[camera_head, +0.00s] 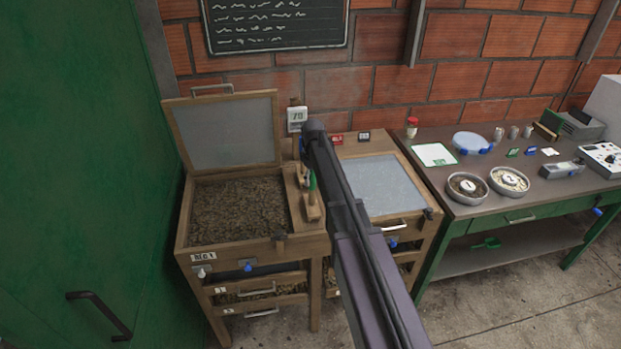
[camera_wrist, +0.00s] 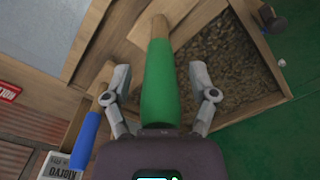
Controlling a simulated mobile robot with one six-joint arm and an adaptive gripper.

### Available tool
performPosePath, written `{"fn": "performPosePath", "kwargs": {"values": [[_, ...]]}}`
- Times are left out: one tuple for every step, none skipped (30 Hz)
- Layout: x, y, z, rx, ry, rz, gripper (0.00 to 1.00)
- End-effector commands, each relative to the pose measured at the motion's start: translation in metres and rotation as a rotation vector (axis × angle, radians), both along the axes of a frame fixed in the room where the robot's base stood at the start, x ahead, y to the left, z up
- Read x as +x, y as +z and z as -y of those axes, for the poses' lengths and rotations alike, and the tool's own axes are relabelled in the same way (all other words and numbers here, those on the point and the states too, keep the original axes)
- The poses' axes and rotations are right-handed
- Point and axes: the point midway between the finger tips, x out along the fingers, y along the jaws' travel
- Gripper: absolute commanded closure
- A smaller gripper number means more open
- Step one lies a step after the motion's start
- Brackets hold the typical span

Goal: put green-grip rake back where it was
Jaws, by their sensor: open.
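The green-grip rake shows its green handle (camera_wrist: 158,85) in the wrist view, with a wooden part beyond it. My gripper (camera_wrist: 159,78) is open, with one finger on each side of the green grip and a small gap at both sides. In the head view a bit of the green grip (camera_head: 312,182) shows beside my gripper, above the wooden ledge between the two bins. My arm hides much of this spot. A blue-handled tool (camera_wrist: 86,138) lies left of my gripper in the wrist view. I cannot tell whether the rake rests on the ledge.
A wooden bin (camera_head: 240,208) with brown granular stuff stands left, its lid (camera_head: 225,130) raised. A second bin's lid (camera_head: 378,184) is closed. A green door (camera_head: 75,190) stands at left. A bench (camera_head: 440,205) with several bowls and tools stands right.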

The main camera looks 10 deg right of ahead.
Motion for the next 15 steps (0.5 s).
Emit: {"fn": "performPosePath", "kwargs": {"values": [[0.0, 0.0, 0.0, 0.0, 0.0, 0.0, 0.25], [0.0, 0.0, 0.0, 0.0, 0.0, 0.0, 0.25], [0.0, 0.0, 0.0, 0.0, 0.0, 0.0, 0.25], [0.0, 0.0, 0.0, 0.0, 0.0, 0.0, 0.25], [0.0, 0.0, 0.0, 0.0, 0.0, 0.0, 0.25], [0.0, 0.001, 0.0, 0.0, 0.0, 0.0, 0.25], [0.0, 0.001, 0.0, 0.0, 0.0, 0.0, 0.25], [0.0, 0.002, 0.0, 0.0, 0.0, 0.0, 0.25], [0.0, 0.003, 0.0, 0.0, 0.0, 0.0, 0.25], [0.0, 0.004, 0.0, 0.0, 0.0, 0.0, 0.25], [0.0, 0.005, 0.0, 0.0, 0.0, 0.0, 0.25], [0.0, 0.006, 0.0, 0.0, 0.0, 0.0, 0.25], [0.0, 0.008, 0.0, 0.0, 0.0, 0.0, 0.25], [0.0, 0.01, 0.0, 0.0, 0.0, 0.0, 0.25], [0.0, 0.012, 0.0, 0.0, 0.0, 0.0, 0.25]]}}
